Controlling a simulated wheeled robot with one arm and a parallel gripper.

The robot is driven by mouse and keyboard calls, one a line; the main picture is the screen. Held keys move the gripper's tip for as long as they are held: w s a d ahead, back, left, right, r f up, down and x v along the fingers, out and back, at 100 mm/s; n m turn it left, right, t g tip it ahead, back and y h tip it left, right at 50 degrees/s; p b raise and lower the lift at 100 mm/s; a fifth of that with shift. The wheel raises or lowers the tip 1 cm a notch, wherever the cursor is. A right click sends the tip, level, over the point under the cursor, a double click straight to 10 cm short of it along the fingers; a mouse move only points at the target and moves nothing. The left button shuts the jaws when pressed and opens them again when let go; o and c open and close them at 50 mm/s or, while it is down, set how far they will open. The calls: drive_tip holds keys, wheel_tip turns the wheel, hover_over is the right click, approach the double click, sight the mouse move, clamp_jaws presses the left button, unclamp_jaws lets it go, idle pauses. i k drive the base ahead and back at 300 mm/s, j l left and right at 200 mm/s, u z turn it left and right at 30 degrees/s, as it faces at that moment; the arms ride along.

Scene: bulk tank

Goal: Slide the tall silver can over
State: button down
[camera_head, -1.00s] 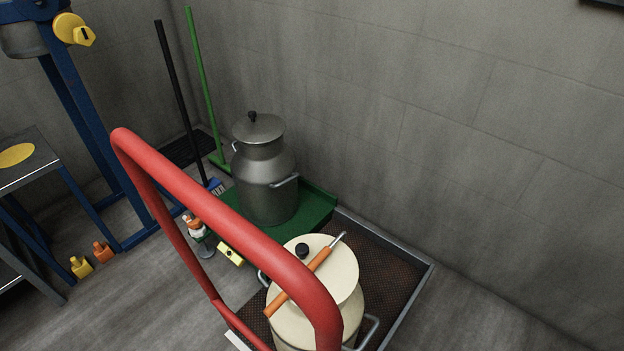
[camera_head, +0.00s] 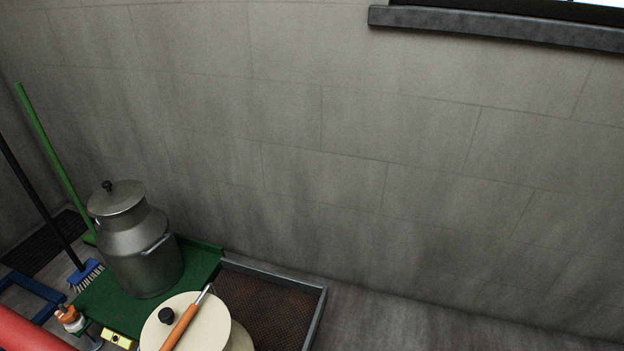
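The tall silver can (camera_head: 140,248) stands upright on a green platform (camera_head: 203,262) near the back wall, at the lower left of the head view. It has a lid with a dark knob and a side handle. A cream can (camera_head: 215,335) stands in front of it, cut off by the lower edge. An orange-handled tool (camera_head: 182,325) lies across its lid. My gripper is not in view.
A dark textured tray (camera_head: 275,305) with a grey rim lies right of the platform. A green pole (camera_head: 52,160) and a blue-headed brush (camera_head: 86,274) lean at left. A small orange-and-white item (camera_head: 70,318) and a yellow block (camera_head: 116,338) sit by the platform. A red bar (camera_head: 22,333) crosses the lower left corner.

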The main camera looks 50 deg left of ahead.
sight(139, 247)
drive_tip(key=i+l+u, duration=0.6)
drive_tip(key=i+j+u, duration=0.1)
drive_tip(key=u, duration=0.35)
drive_tip(key=i+u, duration=0.3)
drive_tip(key=u, duration=0.15)
drive_tip(key=i+u, duration=0.2)
drive_tip(key=u, duration=0.25)
drive_tip(key=i+l+u, duration=0.1)
drive_tip(key=u, duration=0.3)
drive_tip(key=i+u, duration=0.45)
drive_tip(key=i+l+u, duration=0.25)
drive_tip(key=i+u, duration=0.2)
